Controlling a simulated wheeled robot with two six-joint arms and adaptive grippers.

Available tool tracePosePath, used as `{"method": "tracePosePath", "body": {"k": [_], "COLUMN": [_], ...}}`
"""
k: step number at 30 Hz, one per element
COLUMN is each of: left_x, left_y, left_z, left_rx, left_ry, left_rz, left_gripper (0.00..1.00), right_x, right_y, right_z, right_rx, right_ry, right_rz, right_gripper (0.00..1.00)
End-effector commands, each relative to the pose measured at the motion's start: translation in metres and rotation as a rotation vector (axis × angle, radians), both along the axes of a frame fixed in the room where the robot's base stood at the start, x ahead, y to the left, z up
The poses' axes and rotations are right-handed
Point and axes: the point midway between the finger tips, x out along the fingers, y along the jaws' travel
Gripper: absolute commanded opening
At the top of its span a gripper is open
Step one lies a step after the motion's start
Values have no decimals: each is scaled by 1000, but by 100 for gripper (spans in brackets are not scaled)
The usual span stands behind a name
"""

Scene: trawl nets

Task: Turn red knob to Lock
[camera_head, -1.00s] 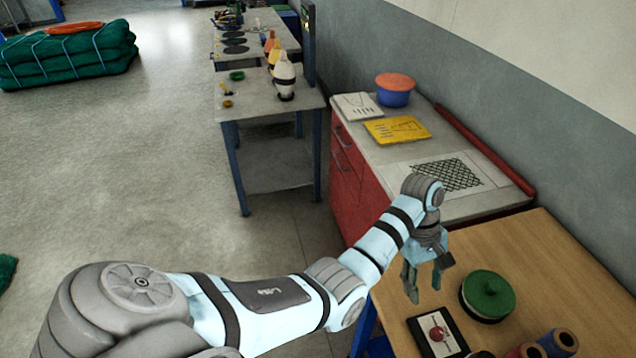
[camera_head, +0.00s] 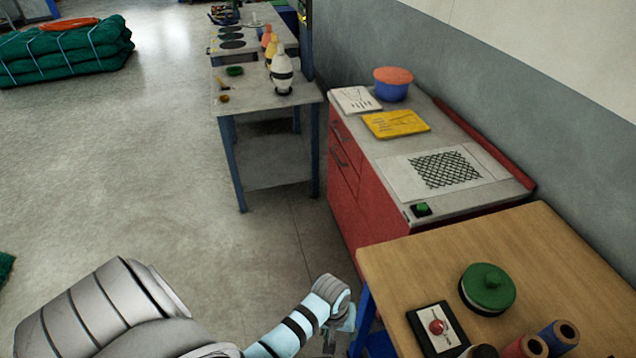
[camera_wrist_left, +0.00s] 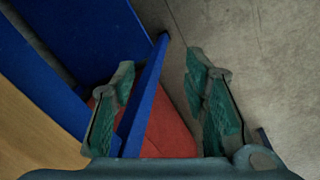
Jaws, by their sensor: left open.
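The red knob (camera_head: 437,327) sits on a dark-framed plate (camera_head: 428,342) with a white face, near the front left corner of the wooden table. Its pointer setting is too small to read. The knob does not show in the wrist view. My right gripper is not in view.
A green lidded round container (camera_head: 487,287) stands right of the knob plate. Several coloured spools (camera_head: 558,337) stand at the table's front. A red cabinet (camera_head: 350,185) adjoins the wooden table (camera_head: 420,262) behind. Open floor (camera_head: 150,190) lies to the left.

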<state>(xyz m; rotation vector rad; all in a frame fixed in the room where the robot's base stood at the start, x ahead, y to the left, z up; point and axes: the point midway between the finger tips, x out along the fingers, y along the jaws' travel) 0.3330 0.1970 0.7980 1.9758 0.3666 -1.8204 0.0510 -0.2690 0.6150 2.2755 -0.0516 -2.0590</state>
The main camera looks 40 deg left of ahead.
Motion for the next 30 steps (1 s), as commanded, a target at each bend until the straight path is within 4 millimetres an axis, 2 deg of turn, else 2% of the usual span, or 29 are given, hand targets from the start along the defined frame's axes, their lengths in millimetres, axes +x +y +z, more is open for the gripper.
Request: {"method": "tracePosePath", "body": {"k": [1,6,12,16,30], "left_x": [-9,-33,-53,-57,-57], "left_y": [3,13,21,22,22], "left_z": [-15,-55,-84,-89,-88], "left_rx": [11,44,69,75,75], "left_ry": [4,-3,-7,-9,-9], "left_rz": [-16,-71,-113,-124,-124], "left_gripper": [41,41,41,41,41], "right_x": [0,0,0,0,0], "right_y": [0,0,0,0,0], "right_z": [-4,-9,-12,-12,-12], "right_rx": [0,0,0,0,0], "right_ry": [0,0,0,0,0], "right_rz": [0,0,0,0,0], "right_gripper": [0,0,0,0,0]}}
